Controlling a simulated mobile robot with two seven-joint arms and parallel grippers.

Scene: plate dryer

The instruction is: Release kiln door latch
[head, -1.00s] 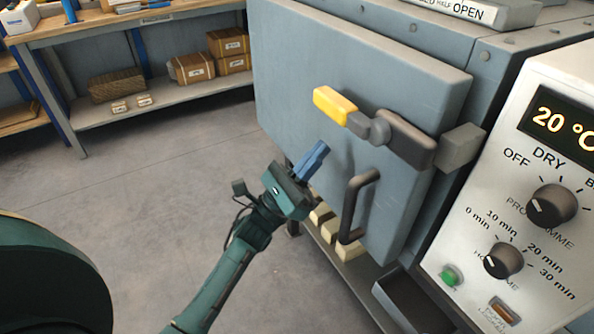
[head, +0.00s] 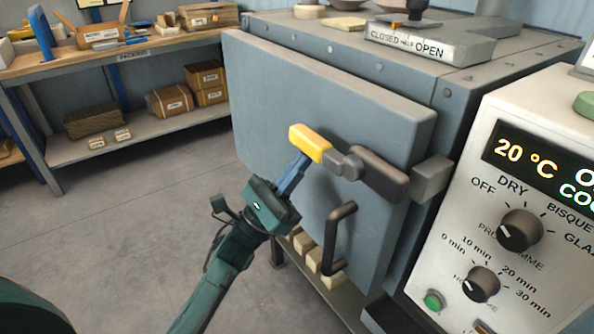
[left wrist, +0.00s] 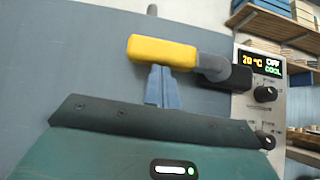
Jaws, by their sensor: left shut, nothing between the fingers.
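The kiln door (head: 270,110) is a flat blue-grey panel that looks closed. Its latch (head: 340,162) lies across the door, with a yellow grip (head: 310,143) at the left and a dark bar reaching a grey block (head: 431,178) at the right edge. My left gripper (head: 302,160) has its blue fingers shut and empty, with the tips at the underside of the yellow grip. In the left wrist view the fingers (left wrist: 162,72) stand just below the yellow grip (left wrist: 162,51); I cannot tell whether they touch it. My right gripper is not in view.
A dark door handle (head: 338,238) sticks out below the latch. A control panel (head: 520,190) with dials, reading 20 °C, stands at the right. A sign reading closed and open (head: 408,42) is on the kiln top.

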